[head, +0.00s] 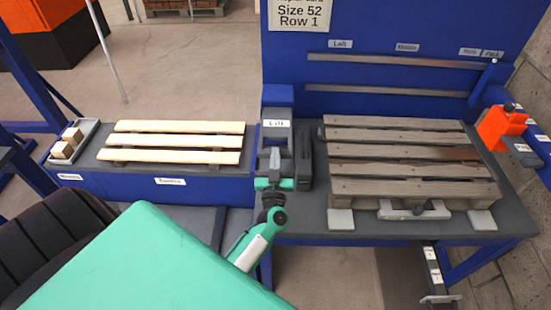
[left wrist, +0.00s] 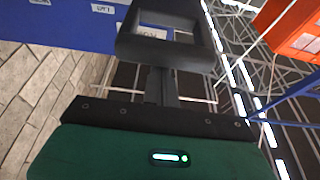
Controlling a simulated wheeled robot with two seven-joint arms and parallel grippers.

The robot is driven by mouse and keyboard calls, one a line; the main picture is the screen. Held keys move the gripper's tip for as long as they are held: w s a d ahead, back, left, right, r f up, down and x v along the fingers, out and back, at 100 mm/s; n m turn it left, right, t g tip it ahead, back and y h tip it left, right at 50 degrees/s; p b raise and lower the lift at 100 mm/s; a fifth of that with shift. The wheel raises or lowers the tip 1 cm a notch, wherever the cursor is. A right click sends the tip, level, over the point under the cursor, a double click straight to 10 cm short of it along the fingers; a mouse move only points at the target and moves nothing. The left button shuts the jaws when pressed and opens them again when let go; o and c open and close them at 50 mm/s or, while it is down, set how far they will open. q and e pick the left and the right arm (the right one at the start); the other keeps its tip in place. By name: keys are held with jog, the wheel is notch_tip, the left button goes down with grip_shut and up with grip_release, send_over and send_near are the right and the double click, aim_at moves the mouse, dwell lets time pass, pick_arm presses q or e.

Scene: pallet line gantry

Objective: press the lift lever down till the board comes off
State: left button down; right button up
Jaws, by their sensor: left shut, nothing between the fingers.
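The lift unit, labelled "Lift" (head: 277,123), stands at the left end of the pallet bench in the head view. A dark lever part (head: 305,160) runs beside it toward me. My left gripper (head: 274,172) is at the unit's near end, its fingers shut with nothing between them. In the left wrist view the closed fingers (left wrist: 161,86) point at a dark rectangular frame (left wrist: 165,50) just beyond them; I cannot tell whether they touch. The pallet's weathered boards (head: 405,152) lie flat on the bench, right of the lift unit. My right gripper is not in view.
A side bench on the left holds pale boards (head: 178,142) and a grey tray (head: 75,142) of wooden blocks. An orange device (head: 500,127) hangs at the right bench edge. A blue back panel (head: 400,45) stands behind. A metal bar (head: 414,210) lies at the pallet's front.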

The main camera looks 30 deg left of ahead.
pick_arm(q)
notch_tip(320, 180, down, 8)
jog(key=b, duration=0.5)
jog(key=shift+w+t, duration=0.15)
jog(key=shift+t, duration=0.25)
jog(key=shift+a, duration=0.1)
dwell(1.0)
dwell(1.0)
dwell(0.6)
